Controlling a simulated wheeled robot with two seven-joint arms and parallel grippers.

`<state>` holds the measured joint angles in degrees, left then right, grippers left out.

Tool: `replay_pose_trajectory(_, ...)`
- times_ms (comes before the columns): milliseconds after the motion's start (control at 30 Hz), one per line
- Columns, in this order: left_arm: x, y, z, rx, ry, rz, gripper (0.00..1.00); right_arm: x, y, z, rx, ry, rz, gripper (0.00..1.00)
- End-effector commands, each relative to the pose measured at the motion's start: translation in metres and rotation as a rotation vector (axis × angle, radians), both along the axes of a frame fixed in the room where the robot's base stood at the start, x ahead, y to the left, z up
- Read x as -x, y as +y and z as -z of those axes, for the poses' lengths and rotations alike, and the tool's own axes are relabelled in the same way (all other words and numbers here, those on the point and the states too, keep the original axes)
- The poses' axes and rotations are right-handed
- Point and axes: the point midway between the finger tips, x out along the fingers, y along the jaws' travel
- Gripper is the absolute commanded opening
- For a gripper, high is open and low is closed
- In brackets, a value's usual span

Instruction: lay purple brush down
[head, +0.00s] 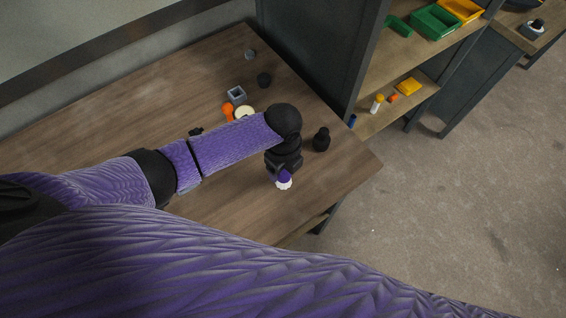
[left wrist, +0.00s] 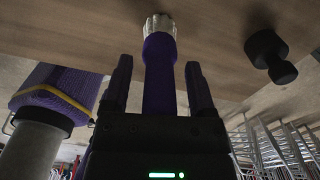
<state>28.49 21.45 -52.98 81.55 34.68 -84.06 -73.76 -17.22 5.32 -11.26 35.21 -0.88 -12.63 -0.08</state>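The purple brush with a white bristle end shows in the head view (head: 285,176) near the front right edge of the wooden table (head: 330,160). In the left wrist view the brush (left wrist: 159,75) lies between the two fingers of my left gripper (left wrist: 158,75), its bristles pointing away from the palm towards the tabletop. A narrow gap shows on each side of the handle, so the fingers look open around it. The head view shows my left gripper (head: 283,170) low over the table, partly hiding the brush handle. Whether the brush touches the table is unclear. My right gripper is out of view.
A dark knobbed piece (head: 321,139) stands just right of my left gripper; it also shows in the left wrist view (left wrist: 270,55). A grey square holder (head: 236,95), an orange item (head: 228,112) and a cream round item (head: 244,112) sit farther back. A shelf (head: 385,110) stands beyond.

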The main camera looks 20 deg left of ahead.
Motion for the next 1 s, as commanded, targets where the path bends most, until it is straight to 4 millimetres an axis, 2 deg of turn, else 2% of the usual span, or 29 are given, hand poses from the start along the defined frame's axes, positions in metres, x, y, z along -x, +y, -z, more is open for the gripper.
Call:
replay_pose_trajectory(167,0.000,0.000,-0.006,0.000,-0.001,0.000,0.73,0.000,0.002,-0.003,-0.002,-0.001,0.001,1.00)
replay_pose_trajectory(267,-0.001,0.000,-0.028,0.002,-0.004,0.001,0.73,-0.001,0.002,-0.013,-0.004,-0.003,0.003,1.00)
replay_pose_trajectory(500,-0.001,0.000,-0.096,0.001,-0.004,0.001,0.73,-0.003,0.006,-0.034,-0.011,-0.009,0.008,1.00)
replay_pose_trajectory(600,-0.001,0.000,-0.113,0.002,-0.002,-0.001,0.73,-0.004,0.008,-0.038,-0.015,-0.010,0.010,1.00)
replay_pose_trajectory(733,0.000,0.000,-0.123,0.001,0.000,0.000,0.73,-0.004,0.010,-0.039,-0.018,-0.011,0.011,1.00)
replay_pose_trajectory(1000,0.000,0.000,-0.123,0.000,0.001,0.000,0.73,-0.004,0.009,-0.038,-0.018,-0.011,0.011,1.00)
